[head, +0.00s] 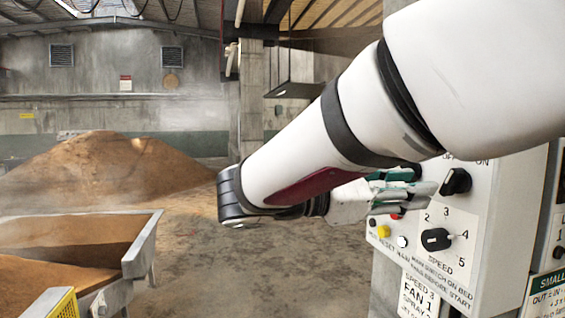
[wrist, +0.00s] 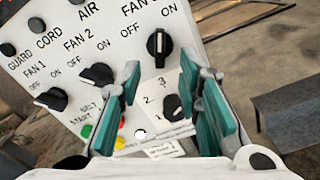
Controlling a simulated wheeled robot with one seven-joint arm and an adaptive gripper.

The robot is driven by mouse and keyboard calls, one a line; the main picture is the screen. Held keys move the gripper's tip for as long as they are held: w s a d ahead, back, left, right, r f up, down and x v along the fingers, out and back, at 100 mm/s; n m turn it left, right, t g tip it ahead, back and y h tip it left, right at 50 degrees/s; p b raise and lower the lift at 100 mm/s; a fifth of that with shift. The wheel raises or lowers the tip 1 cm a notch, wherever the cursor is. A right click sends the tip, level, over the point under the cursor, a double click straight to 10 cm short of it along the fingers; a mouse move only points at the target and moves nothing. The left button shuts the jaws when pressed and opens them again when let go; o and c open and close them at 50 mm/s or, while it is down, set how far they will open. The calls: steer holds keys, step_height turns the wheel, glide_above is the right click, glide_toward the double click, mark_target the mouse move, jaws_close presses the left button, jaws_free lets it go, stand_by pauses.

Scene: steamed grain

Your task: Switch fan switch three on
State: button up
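The fan 3 switch is a black rotary knob (wrist: 159,44) on the pale control panel (wrist: 60,20), with OFF to its upper left and ON to its upper right. Its white mark stands upright in the wrist picture, unlike the fan 1 knob (wrist: 50,99) and fan 2 knob (wrist: 97,74), whose handles point left. The fan 3 knob also shows in the head view (head: 455,181). My gripper (wrist: 160,72) is open, its green pads apart, with the knob just beyond the fingertips. In the head view my gripper (head: 424,185) is left of the knob; contact cannot be told.
A speed knob (head: 436,239) sits below the fan 3 knob and shows between my fingers in the wrist view (wrist: 172,107). Coloured buttons, one yellow (head: 384,231), are at lower left. A grain heap (head: 110,170) and metal trough (head: 143,245) stand away left.

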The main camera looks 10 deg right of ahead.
mark_target(446, 183)
steer(key=d+p, duration=0.1)
steer(key=d, duration=0.6)
steer(key=shift+w+p, duration=0.15)
steer(key=shift+p, duration=0.25)
jaws_close()
